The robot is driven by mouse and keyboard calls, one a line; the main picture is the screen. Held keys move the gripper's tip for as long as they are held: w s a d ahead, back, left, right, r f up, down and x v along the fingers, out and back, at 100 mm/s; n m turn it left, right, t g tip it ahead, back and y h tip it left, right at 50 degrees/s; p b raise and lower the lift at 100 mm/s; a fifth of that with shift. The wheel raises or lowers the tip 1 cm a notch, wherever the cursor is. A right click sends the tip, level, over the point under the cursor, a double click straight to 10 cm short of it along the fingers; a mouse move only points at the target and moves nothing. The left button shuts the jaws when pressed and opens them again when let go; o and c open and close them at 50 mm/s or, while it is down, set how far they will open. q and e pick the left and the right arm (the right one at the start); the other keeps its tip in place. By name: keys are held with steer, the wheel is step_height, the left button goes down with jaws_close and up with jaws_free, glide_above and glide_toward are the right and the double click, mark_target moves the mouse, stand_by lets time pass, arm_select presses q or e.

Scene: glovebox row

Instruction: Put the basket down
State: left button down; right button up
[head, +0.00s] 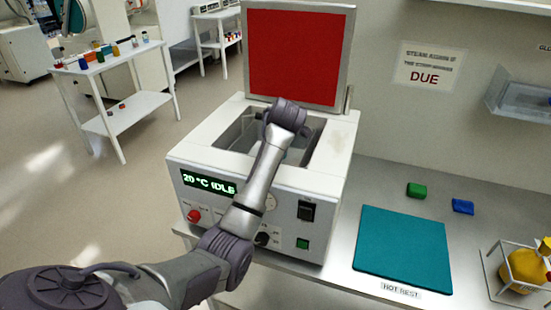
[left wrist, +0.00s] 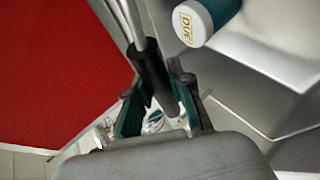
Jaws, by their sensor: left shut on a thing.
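My left gripper (left wrist: 160,105) is shut on a black grip (left wrist: 150,70) on a metal rod, which looks like the basket's handle, in the left wrist view. Small parts of what may be the basket show between and below the fingers; most of it is hidden. A bottle with a white cap marked DUE (left wrist: 192,22) is beside the handle. In the head view my left arm reaches over the open well of a white bath (head: 318,155), and its fingertips are hidden behind the wrist. I cannot tell whether the basket touches the well floor. My right gripper is not in view.
The bath's red lid (head: 297,58) stands open behind the well. Right of the bath, a teal mat (head: 404,248) labelled HOT REST lies bare. A green block (head: 416,190), a blue block (head: 463,206) and a yellow flask (head: 528,268) in a wire frame are nearby.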

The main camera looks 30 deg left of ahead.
arm_select(q)
step_height(320, 180, down, 7)
steer(key=shift+a+r+p, duration=0.1)
steer(key=shift+p, duration=0.5)
steer(key=c, duration=1)
jaws_free()
steer(key=shift+f, duration=0.2)
steer(key=shift+c, duration=0.2)
steer(key=shift+r, duration=0.2)
steer(key=b+v, duration=0.2)
steer(key=v, duration=1)
